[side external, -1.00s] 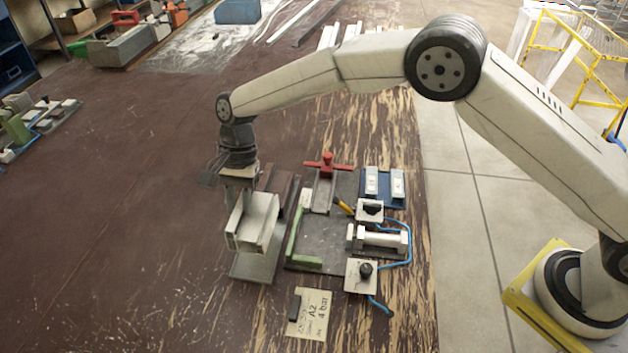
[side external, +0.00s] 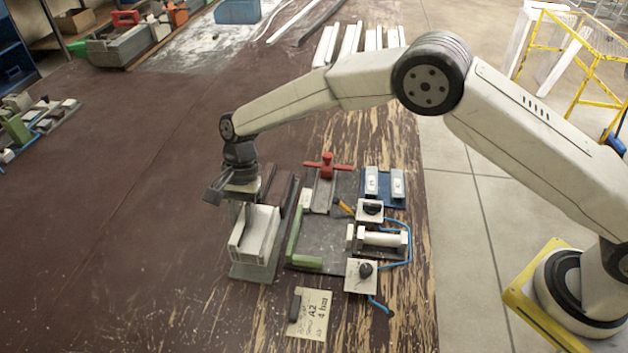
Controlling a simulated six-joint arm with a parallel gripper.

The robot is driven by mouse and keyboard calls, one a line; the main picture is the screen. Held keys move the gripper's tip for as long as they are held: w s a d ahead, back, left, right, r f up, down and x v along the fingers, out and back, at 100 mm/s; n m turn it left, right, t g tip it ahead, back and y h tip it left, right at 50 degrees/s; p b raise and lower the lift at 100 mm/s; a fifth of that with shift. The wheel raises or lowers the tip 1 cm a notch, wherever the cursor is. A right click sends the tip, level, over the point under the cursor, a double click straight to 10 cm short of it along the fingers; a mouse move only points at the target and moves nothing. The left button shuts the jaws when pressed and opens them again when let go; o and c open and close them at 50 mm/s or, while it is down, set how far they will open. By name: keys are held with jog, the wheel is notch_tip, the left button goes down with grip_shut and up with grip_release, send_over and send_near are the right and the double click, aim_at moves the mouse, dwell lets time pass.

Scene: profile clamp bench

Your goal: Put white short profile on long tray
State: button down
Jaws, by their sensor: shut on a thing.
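The white short profile (side external: 262,228) is a pale U-shaped channel, upright with its open side up. My gripper (side external: 241,200) is shut on its far left end, and its fingertips are partly hidden there. The profile sits low over a grey tray (side external: 252,273), which looks like the long tray. The tray's near end shows below the profile, and the profile hides much of the rest. I cannot tell whether the profile's underside touches the tray.
To the right is a dark clamp plate with a green angle stop (side external: 294,240), a red-handled clamp (side external: 327,167), a white cylinder (side external: 382,238) and a black-knob valve (side external: 364,272) with blue hose. A paper label (side external: 313,315) lies in front.

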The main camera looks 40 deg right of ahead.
jog(key=shift+f, duration=1.6)
jog(key=shift+c, duration=2)
grip_release()
jog(key=shift+v, duration=3.9)
jog(key=shift+d, duration=0.1)
